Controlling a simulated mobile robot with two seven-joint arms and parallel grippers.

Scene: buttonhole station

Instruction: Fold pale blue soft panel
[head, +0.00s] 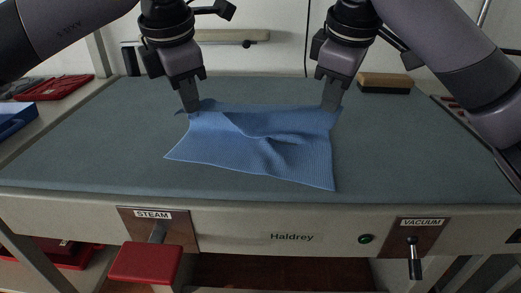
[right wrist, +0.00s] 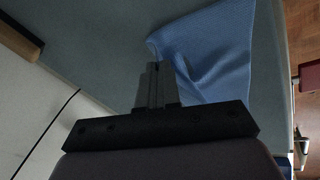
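The pale blue soft panel (head: 238,150) lies in the middle of the grey-green table top, its near edge flat and its far part rumpled with raised folds. My left gripper (head: 191,108) is at the panel's far left corner, its fingers together on the cloth. My right gripper (head: 330,106) is at the far right corner, also with fingers together on the cloth. In the right wrist view the fingers (right wrist: 157,72) look shut against the edge of the panel (right wrist: 212,55), with creases running from them. The exact grip at the fingertips is small.
The padded table (head: 90,150) is clear around the panel. A wooden-backed brush (head: 385,82) lies at the back right. Red items (head: 55,87) and a blue box (head: 14,118) are off the left side. A red steam pedal (head: 146,262) and vacuum lever (head: 414,258) are at the front.

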